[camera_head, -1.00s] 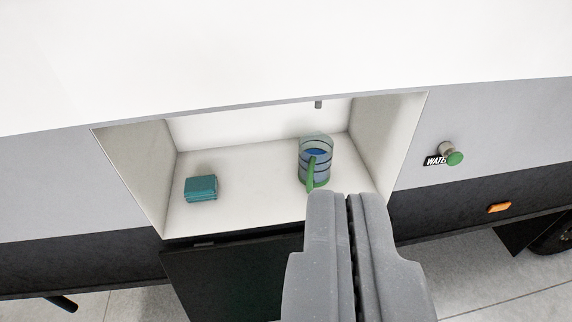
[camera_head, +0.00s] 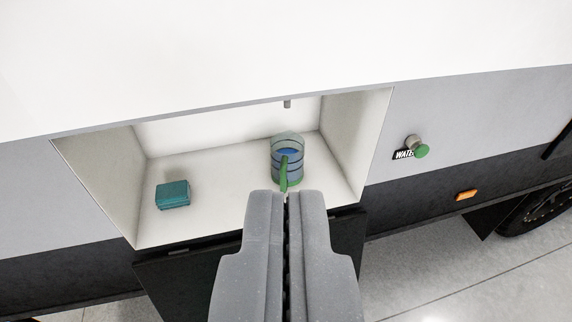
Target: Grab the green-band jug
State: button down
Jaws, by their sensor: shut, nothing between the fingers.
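The green-band jug (camera_head: 287,155) stands upright inside a white recess in the caravan's side, toward its right part. It is clear with dark bands, a green base and a green handle (camera_head: 284,172) facing me; something blue shows inside it. My gripper (camera_head: 286,196) is shut and empty. Its tips appear just below the jug's handle in the picture, in front of the recess. The tips hide a little of the area under the jug; I cannot tell the exact gap.
A teal block-like item (camera_head: 173,195) lies on the recess floor (camera_head: 215,200) to the left. A small spout (camera_head: 287,104) hangs above the jug. A dark flap (camera_head: 190,275) hangs open below the recess. A green-capped knob (camera_head: 420,150) by a WATER label sticks out at right.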

aim_at(287, 148)
jog(key=z, duration=3.15)
jog(key=k, duration=0.7)
jog(key=u, duration=1.95)
jog(key=i, duration=0.6)
